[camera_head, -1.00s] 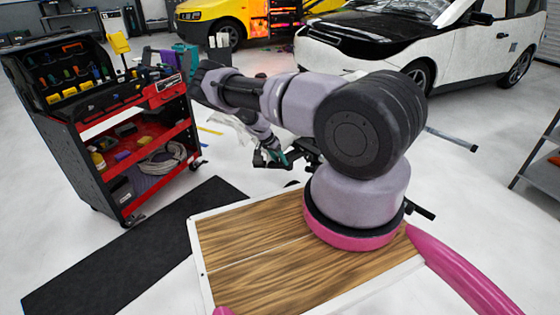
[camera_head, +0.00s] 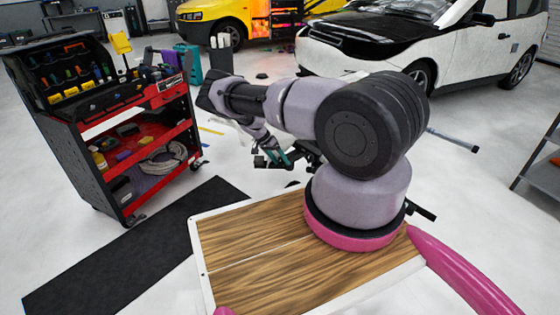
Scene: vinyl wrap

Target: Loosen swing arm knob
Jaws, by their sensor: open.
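My gripper (camera_head: 280,159) shows small and dark, with teal parts, below my grey arm. It is open, and no object shows between its fingers. A black frame-like part (camera_head: 305,152) lies just beyond and beside the gripper, mostly hidden behind my arm. I cannot make out the swing arm knob; my arm covers much of that area. I cannot tell whether the gripper touches anything.
A red and black tool cart (camera_head: 125,130) stands at the left, with a black mat (camera_head: 120,250) on the floor before it. A white car (camera_head: 440,50) and a yellow vehicle (camera_head: 215,18) stand behind. A grey bar (camera_head: 452,139) extends at right.

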